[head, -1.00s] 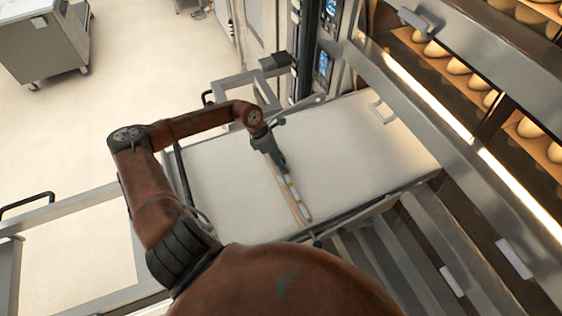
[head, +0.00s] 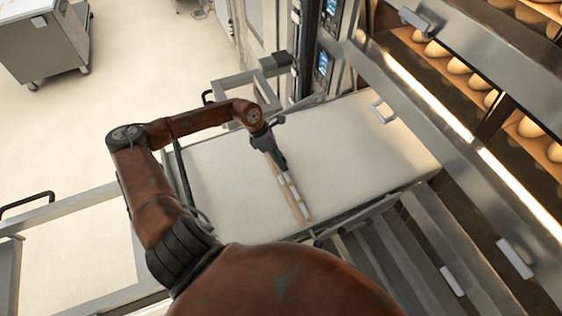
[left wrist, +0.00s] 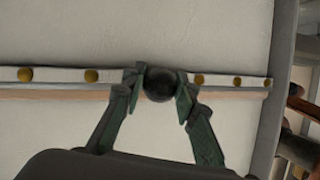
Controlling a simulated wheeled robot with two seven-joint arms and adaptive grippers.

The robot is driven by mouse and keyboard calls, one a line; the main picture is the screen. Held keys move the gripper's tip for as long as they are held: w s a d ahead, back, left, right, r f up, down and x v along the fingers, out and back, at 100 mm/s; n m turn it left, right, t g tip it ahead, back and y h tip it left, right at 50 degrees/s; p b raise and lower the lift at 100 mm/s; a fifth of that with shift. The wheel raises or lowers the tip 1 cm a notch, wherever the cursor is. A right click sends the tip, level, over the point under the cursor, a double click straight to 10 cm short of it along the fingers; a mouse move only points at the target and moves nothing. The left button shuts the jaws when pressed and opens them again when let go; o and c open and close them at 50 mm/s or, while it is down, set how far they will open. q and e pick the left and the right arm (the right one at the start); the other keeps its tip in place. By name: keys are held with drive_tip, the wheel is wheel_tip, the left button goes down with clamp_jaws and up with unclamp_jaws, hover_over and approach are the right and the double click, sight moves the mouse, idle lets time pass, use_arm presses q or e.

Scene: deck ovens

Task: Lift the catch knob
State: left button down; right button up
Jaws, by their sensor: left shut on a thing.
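The catch knob (left wrist: 159,82) is a round black knob in the left wrist view, at the middle of a pale bar with brass studs (left wrist: 58,75). My left gripper (left wrist: 157,92) is shut on it, one green-grey finger on each side. In the head view my left gripper (head: 279,160) reaches down to this bar (head: 291,193), which lies across the pale loader belt (head: 225,167). The knob is hidden there by the gripper. A thin wooden strip (left wrist: 55,95) runs alongside the bar. My right gripper is not in view.
The oven front with lit decks of loaves (head: 457,67) stands to the right, with metal handles (head: 515,257) along it. A control panel (head: 322,62) is behind the loader. A steel cart (head: 40,48) stands far left on open floor.

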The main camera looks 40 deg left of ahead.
use_arm(q)
drive_tip(key=shift+w+r, duration=0.15)
drive_tip(key=shift+r, duration=0.75)
drive_tip(key=c, duration=1.5)
unclamp_jaws()
drive_tip(key=shift+c, duration=0.2)
drive_tip(key=shift+f, duration=0.1)
drive_tip(key=v, duration=1.2)
